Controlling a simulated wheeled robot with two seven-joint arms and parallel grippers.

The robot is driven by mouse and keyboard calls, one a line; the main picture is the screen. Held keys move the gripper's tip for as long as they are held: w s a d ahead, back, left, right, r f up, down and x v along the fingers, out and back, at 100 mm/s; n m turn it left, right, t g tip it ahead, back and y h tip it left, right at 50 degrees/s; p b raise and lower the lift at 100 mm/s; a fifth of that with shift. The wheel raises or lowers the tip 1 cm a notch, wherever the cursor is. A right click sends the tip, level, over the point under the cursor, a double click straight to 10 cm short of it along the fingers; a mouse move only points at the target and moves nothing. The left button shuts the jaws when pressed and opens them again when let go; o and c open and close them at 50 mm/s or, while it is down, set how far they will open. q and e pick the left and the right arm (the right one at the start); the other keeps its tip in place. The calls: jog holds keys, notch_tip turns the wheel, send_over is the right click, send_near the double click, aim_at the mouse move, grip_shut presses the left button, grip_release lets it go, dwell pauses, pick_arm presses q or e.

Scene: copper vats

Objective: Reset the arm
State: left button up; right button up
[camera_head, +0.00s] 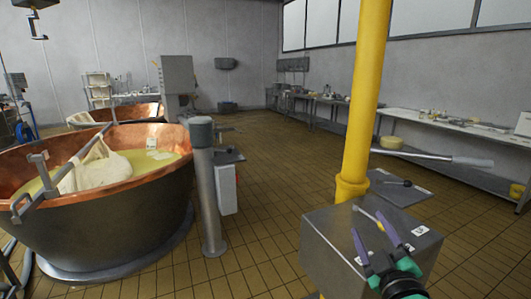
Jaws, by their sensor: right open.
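My right gripper (370,226) shows at the bottom right, with purple and green fingers on a dark body. My left gripper is not in view.
A yellow post (361,100) rises behind the box, with a metal lever (430,155) beside it. A large copper vat (110,215) with yellowish liquid and a cloth bundle (95,170) stands at left. A grey post (208,190) stands beside it. Tiled floor (270,160) lies clear in the middle.

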jog(key=s+d+f+m+g, duration=0.1)
jog(key=s+f+m+g, duration=0.15)
jog(key=f, duration=0.35)
jog(key=s+d+f+m+g+h, duration=0.1)
jog(key=s+f+g, duration=0.2)
jog(key=f, duration=0.4)
jog(key=s+d+f+m+g, duration=0.1)
jog(key=s+f+m+g, duration=0.15)
jog(key=f, duration=0.35)
jog(key=s+a+f+m+g+y, duration=0.1)
jog(key=s+a+f+g+y, duration=0.15)
jog(key=s+f+g, duration=0.65)
jog(key=s+f, duration=0.3)
jog(key=f, duration=0.9)
jog(key=s+f, duration=0.3)
jog(key=f, duration=1)
jog(key=s+d+f, duration=0.3)
jog(key=s+f, duration=1.1)
jog(key=s, duration=0.2)
jog(key=shift+s+g+h, duration=0.15)
jog(key=shift+g+h, duration=0.25)
jog(key=shift+h, duration=0.05)
